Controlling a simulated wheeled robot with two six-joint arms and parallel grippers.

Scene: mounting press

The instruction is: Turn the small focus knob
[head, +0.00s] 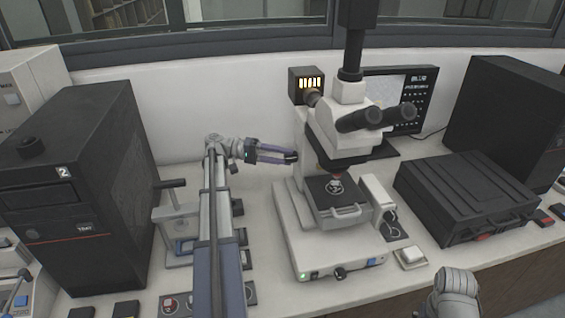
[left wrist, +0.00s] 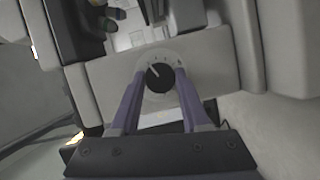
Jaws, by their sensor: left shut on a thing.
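The microscope (head: 336,124) stands upright in the middle of the bench. In the left wrist view the small focus knob (left wrist: 160,77) is round and black with a white pointer line toward the upper left. It sits on a pale dial plate with scale marks on the microscope's side. My left gripper (head: 291,157) reaches the microscope's left side from the left. In the left wrist view its two purple fingers (left wrist: 160,84) are shut on the knob, one on each side. In the head view I cannot make out the knob clearly at the fingertips.
A large black cabinet marked 2 (head: 68,190) stands at left. A black case (head: 466,196) lies at right, with a dark box (head: 505,115) behind it. A small screen (head: 405,90) stands behind the microscope. The white bench (head: 265,192) is bare just left of the microscope.

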